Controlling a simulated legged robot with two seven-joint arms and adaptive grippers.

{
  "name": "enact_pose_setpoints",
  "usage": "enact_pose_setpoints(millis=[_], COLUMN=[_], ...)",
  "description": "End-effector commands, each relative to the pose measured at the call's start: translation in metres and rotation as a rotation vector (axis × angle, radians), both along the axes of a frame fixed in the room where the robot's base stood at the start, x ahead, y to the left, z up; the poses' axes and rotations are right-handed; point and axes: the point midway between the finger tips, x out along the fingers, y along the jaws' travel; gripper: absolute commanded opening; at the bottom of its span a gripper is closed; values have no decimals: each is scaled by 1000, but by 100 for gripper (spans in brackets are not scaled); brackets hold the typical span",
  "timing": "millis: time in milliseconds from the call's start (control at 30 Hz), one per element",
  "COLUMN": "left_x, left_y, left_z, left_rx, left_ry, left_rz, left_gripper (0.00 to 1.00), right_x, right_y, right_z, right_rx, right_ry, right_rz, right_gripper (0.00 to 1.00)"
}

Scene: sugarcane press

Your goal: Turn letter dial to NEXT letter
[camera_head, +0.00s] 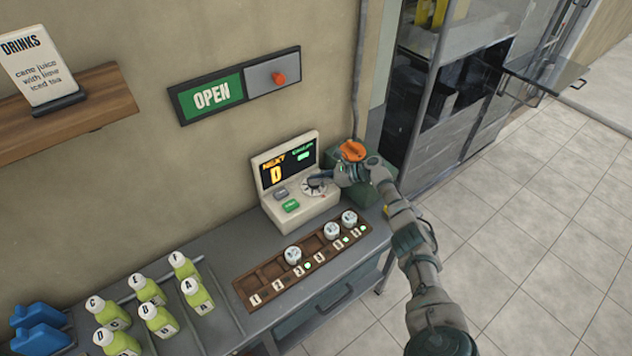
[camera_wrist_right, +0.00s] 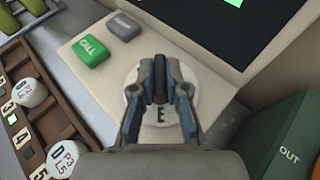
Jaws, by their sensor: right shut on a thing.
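The white letter dial (camera_head: 308,187) is on the sloped front of a cream console (camera_head: 300,212), whose dark screen (camera_head: 284,165) reads NEXT with a large orange D. My right gripper (camera_head: 322,180) reaches the dial from the right. In the right wrist view, my right gripper (camera_wrist_right: 160,72) is shut on the dial's dark upright knob (camera_wrist_right: 160,85). The letter E on the white dial disc (camera_wrist_right: 161,116) shows between the fingers, on the near side. The fingers hide most other letters. My left gripper is not in view.
A green button (camera_head: 291,205) marked CALL and a grey button (camera_head: 281,193) sit left of the dial. A brown slotted tray (camera_head: 262,290) with several white tokens lies in front. A green box (camera_wrist_right: 283,140) marked OUT stands to the right. Several lettered bottles (camera_head: 158,318) stand at left.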

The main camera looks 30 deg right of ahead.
Motion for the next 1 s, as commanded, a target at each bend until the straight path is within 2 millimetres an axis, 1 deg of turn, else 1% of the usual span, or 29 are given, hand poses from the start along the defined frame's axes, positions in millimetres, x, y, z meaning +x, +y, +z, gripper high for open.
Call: enact_pose_setpoints(millis=[33, 433, 467, 500, 533, 567, 867, 1000], left_x=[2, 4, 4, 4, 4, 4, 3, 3], left_y=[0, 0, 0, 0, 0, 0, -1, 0], left_z=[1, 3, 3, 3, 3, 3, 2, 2], left_rx=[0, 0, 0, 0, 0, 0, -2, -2], left_ry=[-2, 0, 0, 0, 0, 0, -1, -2], left_rz=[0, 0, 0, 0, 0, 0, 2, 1], left_gripper=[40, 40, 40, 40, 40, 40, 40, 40], right_x=[3, 4, 4, 4, 4, 4, 1, -8], right_y=[-4, -4, -4, -4, -4, -4, -2, -13], right_z=[8, 11, 11, 11, 10, 9, 5, 9], right_rx=[3, 4, 4, 3, 3, 3, 1, 0], right_ry=[-16, -20, -20, -19, -18, -17, -8, -7], right_rz=[-10, -10, -10, -9, -8, -7, -2, -4], right_gripper=[0, 0, 18, 28, 36, 39, 39, 39])
